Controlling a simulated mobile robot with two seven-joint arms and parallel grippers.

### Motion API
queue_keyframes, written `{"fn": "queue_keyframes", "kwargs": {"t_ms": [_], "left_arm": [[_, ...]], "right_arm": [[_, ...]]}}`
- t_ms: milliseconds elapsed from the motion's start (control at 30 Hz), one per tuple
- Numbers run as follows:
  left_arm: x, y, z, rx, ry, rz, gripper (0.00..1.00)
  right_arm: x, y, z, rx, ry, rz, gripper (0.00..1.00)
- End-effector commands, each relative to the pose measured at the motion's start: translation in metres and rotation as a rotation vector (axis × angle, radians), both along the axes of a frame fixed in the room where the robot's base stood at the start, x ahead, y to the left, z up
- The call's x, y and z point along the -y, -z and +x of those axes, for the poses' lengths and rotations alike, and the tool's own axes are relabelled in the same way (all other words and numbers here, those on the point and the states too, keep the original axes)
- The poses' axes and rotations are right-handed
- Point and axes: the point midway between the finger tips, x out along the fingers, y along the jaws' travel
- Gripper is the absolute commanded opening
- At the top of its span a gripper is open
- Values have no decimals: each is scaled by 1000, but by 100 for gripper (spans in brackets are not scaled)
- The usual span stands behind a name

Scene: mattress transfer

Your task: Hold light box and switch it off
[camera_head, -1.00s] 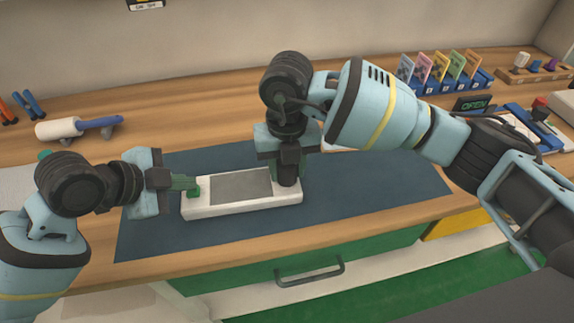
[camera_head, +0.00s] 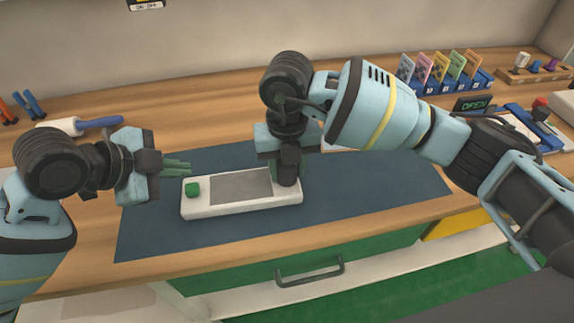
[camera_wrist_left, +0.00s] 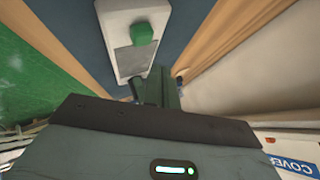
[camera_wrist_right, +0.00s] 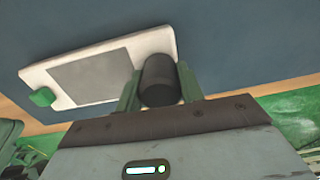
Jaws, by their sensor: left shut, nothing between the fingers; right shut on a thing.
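The light box (camera_head: 240,205) is a flat white box with a dull grey panel (camera_head: 240,186) lying on the dark blue mat (camera_head: 365,190). A green button (camera_head: 192,188) sits at its left end and also shows in the left wrist view (camera_wrist_left: 143,33). My right gripper (camera_head: 288,172) is shut on the black cylindrical post (camera_wrist_right: 160,80) at the box's right end. My left gripper (camera_head: 188,165) is shut and empty, above and slightly left of the button, apart from it. The box looks flat on the mat.
A white roller with a blue handle (camera_head: 98,122) lies behind my left arm. The mat's right part is clear.

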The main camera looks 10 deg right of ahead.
Motion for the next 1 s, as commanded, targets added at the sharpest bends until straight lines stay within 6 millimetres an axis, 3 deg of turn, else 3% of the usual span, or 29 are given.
{"fn": "queue_keyframes", "kwargs": {"t_ms": [300, 667, 700, 867, 1000], "left_arm": [[0, -27, 0, 1, -1, 0, 0], [0, -33, 0, 0, 0, 0, 0], [0, -33, 0, 0, 0, 0, 0], [0, -32, 0, 0, 0, 0, 0], [0, -32, 0, 0, 0, 0, 0]], "right_arm": [[0, -1, 0, 2, 0, 2, 0], [0, -1, 0, 2, 0, 2, 0], [0, -1, 0, 2, 0, 2, 42], [0, -1, 0, 1, 0, 1, 62], [0, 0, 0, 1, 0, 1, 63]]}}
